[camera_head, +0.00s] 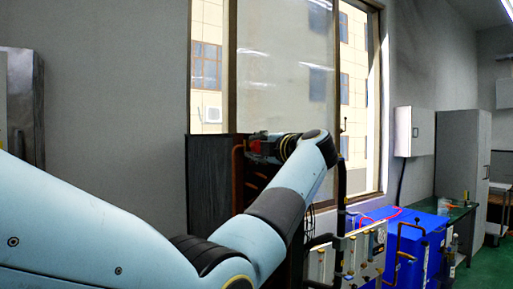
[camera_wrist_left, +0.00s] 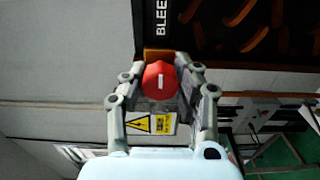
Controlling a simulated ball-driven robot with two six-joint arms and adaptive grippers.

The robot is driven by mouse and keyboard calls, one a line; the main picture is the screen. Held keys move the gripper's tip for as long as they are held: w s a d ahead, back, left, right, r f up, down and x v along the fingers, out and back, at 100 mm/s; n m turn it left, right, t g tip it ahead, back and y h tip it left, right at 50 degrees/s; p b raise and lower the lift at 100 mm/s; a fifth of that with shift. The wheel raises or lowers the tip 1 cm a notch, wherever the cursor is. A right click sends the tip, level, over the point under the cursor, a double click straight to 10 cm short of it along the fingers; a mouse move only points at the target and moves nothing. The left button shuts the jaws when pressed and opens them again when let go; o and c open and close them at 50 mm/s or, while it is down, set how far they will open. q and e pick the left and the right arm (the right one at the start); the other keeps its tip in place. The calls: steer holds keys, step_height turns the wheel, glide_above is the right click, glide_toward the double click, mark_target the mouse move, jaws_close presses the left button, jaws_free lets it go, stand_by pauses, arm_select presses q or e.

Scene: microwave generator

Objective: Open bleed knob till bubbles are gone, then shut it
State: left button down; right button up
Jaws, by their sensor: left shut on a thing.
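The round red bleed knob (camera_wrist_left: 160,80) with a white line on it shows in the left wrist view, below a black plate with the partly cut-off label "BLEE" (camera_wrist_left: 161,14). The white line stands upright in this picture. My left gripper (camera_wrist_left: 162,68) has one finger on each side of the knob and is shut on it. In the head view my left arm reaches to the dark unit below the window, with the left gripper (camera_head: 258,149) at its upper part. The knob cannot be made out clearly there. No bubbles can be made out. My right gripper is not in view.
Orange-brown coils (camera_wrist_left: 255,22) show behind the dark panel beside the label. A yellow warning tag (camera_wrist_left: 151,123) shows between my fingers. A blue box (camera_head: 398,235) and pipework stand at the right, near a grey cabinet (camera_head: 462,150).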

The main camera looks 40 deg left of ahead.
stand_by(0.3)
arm_select(q)
steer(key=c, duration=0.9)
jaws_free()
steer(key=shift+w, duration=0.1)
steer(key=shift+c, duration=0.2)
steer(key=shift+d, duration=0.15)
steer(key=v, duration=0.7)
steer(key=shift+d, duration=0.2)
